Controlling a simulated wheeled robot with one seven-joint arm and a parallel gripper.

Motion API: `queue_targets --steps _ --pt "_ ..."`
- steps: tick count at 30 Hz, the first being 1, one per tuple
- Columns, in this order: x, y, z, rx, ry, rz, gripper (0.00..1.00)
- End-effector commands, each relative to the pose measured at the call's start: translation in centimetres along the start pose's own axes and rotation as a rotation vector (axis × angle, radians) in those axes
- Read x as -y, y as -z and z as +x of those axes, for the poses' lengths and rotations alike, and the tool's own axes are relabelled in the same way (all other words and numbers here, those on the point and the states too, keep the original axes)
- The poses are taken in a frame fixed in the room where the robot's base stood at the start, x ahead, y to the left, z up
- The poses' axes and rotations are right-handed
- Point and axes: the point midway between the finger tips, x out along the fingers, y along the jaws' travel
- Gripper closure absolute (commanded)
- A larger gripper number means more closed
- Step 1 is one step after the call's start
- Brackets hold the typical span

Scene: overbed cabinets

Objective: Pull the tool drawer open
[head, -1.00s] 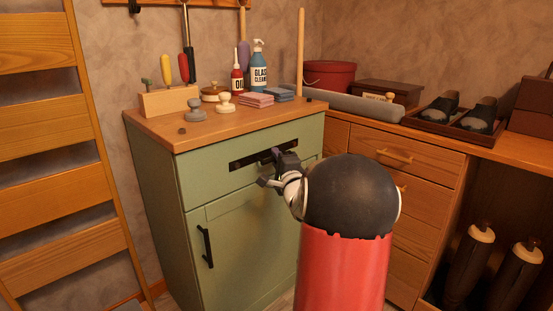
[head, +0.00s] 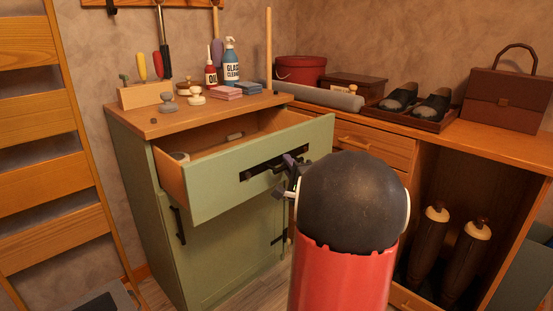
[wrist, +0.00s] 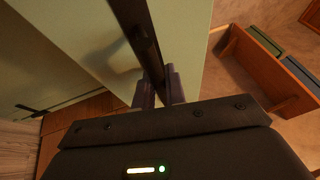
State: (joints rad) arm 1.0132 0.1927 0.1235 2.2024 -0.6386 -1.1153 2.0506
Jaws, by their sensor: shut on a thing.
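The tool drawer (head: 262,165) is the green-fronted top drawer of the green cabinet (head: 210,262). It stands well out from the cabinet, and a roll and a pale item show inside it. Its dark bar handle (head: 262,169) runs across the front. My gripper (head: 291,162) is at the right part of the handle. In the wrist view the fingers (wrist: 160,92) are shut on the handle bar (wrist: 141,45). My arm's dark rounded link hides part of the area below the drawer's right end.
Bottles (head: 231,64), brushes and cloths stand on the cabinet top (head: 165,122). The cabinet door (head: 225,238) below is shut. A wooden ladder (head: 55,150) stands at the left. A wooden desk (head: 440,135) with shoes and a bag is at the right.

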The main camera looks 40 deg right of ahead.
Motion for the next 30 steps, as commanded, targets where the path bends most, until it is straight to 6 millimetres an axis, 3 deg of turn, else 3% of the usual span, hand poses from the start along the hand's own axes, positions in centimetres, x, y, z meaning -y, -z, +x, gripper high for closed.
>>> queue_targets --steps 9,23,24,28,30 --pt "0.6 1.3 -3.1 -0.002 -0.002 0.001 1.0" --pt "0.6 1.4 -3.5 0.001 -0.003 0.0 1.0" --pt "0.6 1.4 -3.5 0.001 -0.003 0.0 0.84" --pt "0.7 1.4 -3.5 0.001 -0.002 0.0 0.67" --pt "0.7 1.4 -3.5 0.0 -0.002 0.0 0.66"
